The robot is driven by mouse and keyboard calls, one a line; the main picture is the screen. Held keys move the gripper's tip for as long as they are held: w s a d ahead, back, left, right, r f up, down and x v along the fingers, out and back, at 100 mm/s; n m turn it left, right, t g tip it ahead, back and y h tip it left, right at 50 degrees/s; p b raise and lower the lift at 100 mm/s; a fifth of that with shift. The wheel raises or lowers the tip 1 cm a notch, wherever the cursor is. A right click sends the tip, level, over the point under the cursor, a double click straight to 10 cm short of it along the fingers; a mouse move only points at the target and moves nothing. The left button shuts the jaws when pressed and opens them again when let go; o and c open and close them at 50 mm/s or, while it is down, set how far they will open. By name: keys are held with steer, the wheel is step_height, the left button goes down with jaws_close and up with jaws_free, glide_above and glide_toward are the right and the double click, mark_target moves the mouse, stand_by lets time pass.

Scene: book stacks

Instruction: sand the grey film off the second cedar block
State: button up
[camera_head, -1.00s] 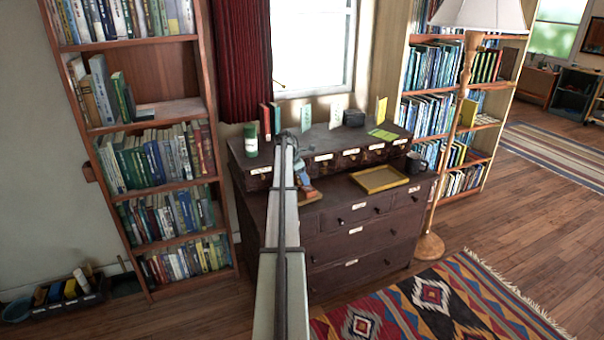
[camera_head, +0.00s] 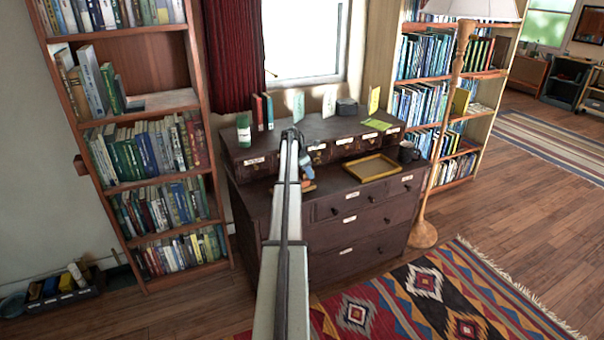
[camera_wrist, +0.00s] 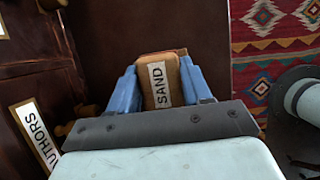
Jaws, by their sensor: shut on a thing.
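My gripper (camera_wrist: 164,88) has blue fingers and is shut on a tan sanding block (camera_wrist: 158,72) labelled "SAND", in the wrist view. A narrow brown edge (camera_wrist: 182,52) shows just beyond the block; I cannot tell whether it is a cedar block. In the head view my gripper (camera_head: 307,175) is over the front part of the dark dresser's top, partly behind my arm. A small tan bit (camera_head: 308,187) shows under it. I cannot make out any cedar block or grey film, and the sanding block hides what lies beneath it.
The dresser (camera_head: 345,218) carries a yellow tray (camera_head: 393,172), a dark mug (camera_head: 406,152), a green-and-white can (camera_head: 243,132), thin books (camera_head: 262,112) and upright cards (camera_head: 374,99). A floor lamp (camera_head: 457,110) stands at its right. A patterned rug (camera_head: 420,300) lies in front.

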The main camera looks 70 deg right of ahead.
mark_target(300, 179)
steer(key=shift+w+a, duration=0.8)
steer(key=shift+a, duration=0.25)
steer(key=shift+w+a, duration=0.8)
steer(key=shift+a, duration=0.25)
steer(key=v, duration=0.2)
steer(key=shift+d+r, duration=0.1)
steer(key=shift+r, duration=3.05)
